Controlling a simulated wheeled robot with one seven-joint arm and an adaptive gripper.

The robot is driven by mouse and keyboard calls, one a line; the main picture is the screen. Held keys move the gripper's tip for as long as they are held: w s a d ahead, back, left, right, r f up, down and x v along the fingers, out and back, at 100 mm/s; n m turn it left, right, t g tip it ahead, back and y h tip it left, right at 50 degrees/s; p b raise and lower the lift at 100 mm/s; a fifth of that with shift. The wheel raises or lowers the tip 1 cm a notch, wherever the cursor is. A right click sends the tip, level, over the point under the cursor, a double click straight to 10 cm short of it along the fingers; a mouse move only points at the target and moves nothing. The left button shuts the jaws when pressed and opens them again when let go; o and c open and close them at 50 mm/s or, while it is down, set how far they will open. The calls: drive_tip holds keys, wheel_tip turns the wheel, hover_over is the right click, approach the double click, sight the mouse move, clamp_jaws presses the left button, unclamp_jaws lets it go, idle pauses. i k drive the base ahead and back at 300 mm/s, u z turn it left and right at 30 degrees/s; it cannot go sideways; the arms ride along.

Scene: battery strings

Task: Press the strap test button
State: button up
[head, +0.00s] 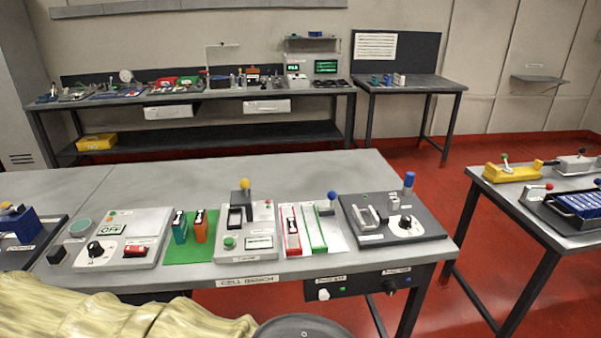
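No button can be read as the strap test button; most labels are too small. On the cell bench (300,265), a middle device with a yellow-knobbed lever has a green button (229,242) at its front left. A panel under the bench's front edge carries a white knob or button (323,294), a small green button or light (343,291) and a dark knob (389,287). A dark grey device (425,228) at the bench's right end has a white dial and a blue-topped post. My gripper is not in view.
A light device (150,222) with a dial and red switch stands at left. Teal and orange cells (190,227) stand on a green mat. A separate table (560,236) at right holds a yellow fixture and a blue tray. Red floor is open between the tables.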

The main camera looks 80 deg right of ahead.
sight(324, 295)
drive_tip(key=z, duration=3.2)
